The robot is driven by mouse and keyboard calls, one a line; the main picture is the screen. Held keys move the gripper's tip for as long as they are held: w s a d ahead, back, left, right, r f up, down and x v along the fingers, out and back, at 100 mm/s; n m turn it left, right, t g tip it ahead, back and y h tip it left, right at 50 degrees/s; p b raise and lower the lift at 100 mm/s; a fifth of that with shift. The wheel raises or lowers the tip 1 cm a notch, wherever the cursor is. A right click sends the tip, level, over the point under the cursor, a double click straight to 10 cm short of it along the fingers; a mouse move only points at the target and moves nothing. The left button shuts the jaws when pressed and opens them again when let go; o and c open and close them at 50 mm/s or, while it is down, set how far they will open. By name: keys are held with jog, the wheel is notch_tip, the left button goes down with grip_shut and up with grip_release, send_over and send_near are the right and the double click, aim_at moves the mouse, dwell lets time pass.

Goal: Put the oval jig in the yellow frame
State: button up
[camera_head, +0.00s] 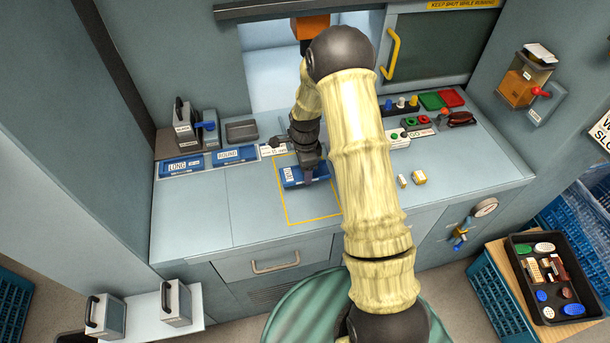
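A blue block (293,178) with a white label lies at or just above the upper part of the yellow frame (288,205), an outline on the grey worktop. The label is too small to read; from its place it may be the oval jig. My gripper (308,176) points down at the middle of this block, its fingers against or around it. The fingers are small and dark, so I cannot tell whether they are shut on it or whether the block touches the worktop. My arm hides part of the frame's right side.
Blue blocks labelled LONG (182,168) and ROUND (235,155) lie to the left, beside a white label strip (273,148). Small yellow blocks (419,177) and a control box (398,137) stand to the right. The front left worktop (220,215) is clear.

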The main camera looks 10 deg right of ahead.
jog(key=shift+f, duration=0.15)
jog(key=shift+f+p, duration=0.55)
jog(key=shift+f, duration=1.45)
jog(key=shift+f, duration=0.2)
jog(key=o, duration=1)
jog(key=shift+o, duration=0.2)
jog(key=shift+s+r, duration=0.1)
jog(key=shift+r, duration=0.05)
